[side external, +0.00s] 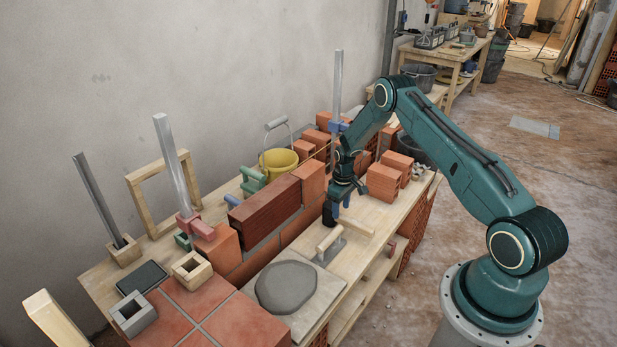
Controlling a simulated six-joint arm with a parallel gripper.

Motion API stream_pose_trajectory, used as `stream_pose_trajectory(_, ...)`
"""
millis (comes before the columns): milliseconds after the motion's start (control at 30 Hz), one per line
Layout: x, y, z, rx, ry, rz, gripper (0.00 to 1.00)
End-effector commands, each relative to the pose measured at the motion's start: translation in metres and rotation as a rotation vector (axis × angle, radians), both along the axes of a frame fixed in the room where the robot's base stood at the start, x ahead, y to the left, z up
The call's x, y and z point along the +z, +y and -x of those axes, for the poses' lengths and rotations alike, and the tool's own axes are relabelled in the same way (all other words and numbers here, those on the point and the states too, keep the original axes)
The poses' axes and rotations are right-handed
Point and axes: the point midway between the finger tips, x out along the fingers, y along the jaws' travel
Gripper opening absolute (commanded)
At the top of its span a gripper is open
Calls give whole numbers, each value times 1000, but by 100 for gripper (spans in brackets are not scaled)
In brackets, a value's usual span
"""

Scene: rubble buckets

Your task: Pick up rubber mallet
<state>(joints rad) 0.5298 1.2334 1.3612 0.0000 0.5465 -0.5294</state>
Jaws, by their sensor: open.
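The rubber mallet appears to lie on the workbench, its pale wooden handle (356,227) pointing down and right. A dark block at the handle's upper left end looks like its head, but it overlaps my gripper in the picture and the two are hard to separate. My gripper (340,205) points down, open, close above or beside this end of the mallet. Whether the fingers touch it cannot be told. A float with a wooden handle (329,240) lies just in front of the mallet handle.
A brick wall (265,216) stands left of my gripper, with a yellow bucket (278,162) behind it. Loose bricks (383,183) stand to the right. A board with grey mortar (286,287) lies in front. The bench's right front strip is fairly clear.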

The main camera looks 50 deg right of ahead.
Motion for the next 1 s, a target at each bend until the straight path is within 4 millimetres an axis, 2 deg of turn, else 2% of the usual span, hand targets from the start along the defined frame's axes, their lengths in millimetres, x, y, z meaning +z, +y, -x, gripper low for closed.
stream_pose_trajectory(500, -46, 0, 1, 0, 1, -1, 49)
stream_pose_trajectory(1000, -50, 0, 1, 0, 0, 0, 49)
